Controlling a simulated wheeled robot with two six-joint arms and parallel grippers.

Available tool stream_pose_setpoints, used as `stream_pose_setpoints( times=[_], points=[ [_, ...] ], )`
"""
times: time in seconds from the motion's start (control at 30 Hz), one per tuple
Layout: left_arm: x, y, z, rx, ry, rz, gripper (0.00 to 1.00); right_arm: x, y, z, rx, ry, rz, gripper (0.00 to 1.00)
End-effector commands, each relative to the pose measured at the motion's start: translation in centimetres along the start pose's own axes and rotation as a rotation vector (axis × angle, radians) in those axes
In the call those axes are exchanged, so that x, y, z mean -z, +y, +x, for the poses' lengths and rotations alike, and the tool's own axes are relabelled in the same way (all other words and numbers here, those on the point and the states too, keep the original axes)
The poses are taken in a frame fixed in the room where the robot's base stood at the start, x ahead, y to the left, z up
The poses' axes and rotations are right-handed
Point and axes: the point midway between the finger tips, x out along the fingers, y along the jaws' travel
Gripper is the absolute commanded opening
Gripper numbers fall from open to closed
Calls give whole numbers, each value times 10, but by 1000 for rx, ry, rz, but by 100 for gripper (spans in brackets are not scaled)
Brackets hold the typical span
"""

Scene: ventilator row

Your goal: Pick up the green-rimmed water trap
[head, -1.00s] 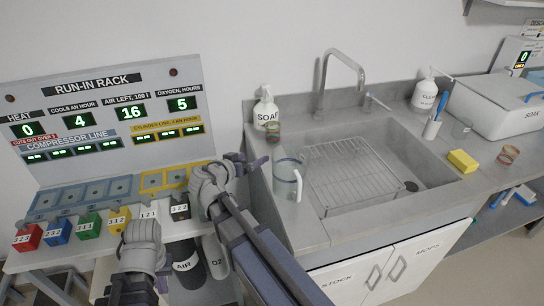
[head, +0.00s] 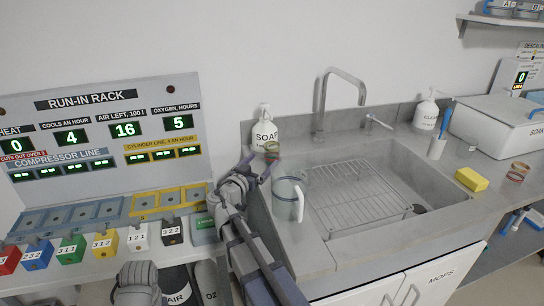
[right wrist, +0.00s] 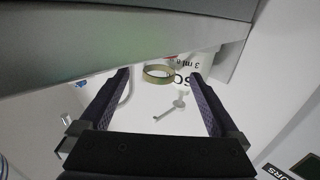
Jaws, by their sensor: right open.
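The water trap (head: 272,149), a small clear cup with a green rim, stands at the back left of the sink counter, just in front of the soap bottle. Its rim also shows in the right wrist view (right wrist: 158,73), ahead and between the fingertips. My right gripper (head: 257,166) is open and empty. It is close to the trap, on its near left side, and does not appear to touch it. The trap's lower part is hard to make out.
The soap bottle (head: 264,130) stands right behind the trap. A clear jug (head: 287,200) stands in front of it, near my right gripper. The sink with a wire rack (head: 355,195) lies to the right. The run-in rack (head: 110,130) is at left.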

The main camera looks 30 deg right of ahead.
Motion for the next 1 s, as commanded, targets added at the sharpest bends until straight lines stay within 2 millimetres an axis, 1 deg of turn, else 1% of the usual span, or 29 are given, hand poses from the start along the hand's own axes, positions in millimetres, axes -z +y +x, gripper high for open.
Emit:
stream_pose_setpoints(
  times=[0.17,0.4,0.43,0.5,0.67,0.77,1.0],
  points=[
    [0,0,1,0,0,0,0,-1,-1,12,-2,0,0,97],
    [0,0,1,0,0,0,0,-1,-1,46,-2,-1,0,97],
    [0,0,1,0,0,0,0,-1,-1,49,-2,-1,0,97],
    [0,0,1,0,0,0,0,-1,-1,52,0,-1,0,97],
    [0,0,1,0,0,0,0,-1,0,51,1,-1,0,97],
    [0,0,1,0,0,0,0,-1,0,51,0,-1,0,88],
    [0,0,1,0,0,0,0,-1,0,51,0,-1,0,61]
  ],
)
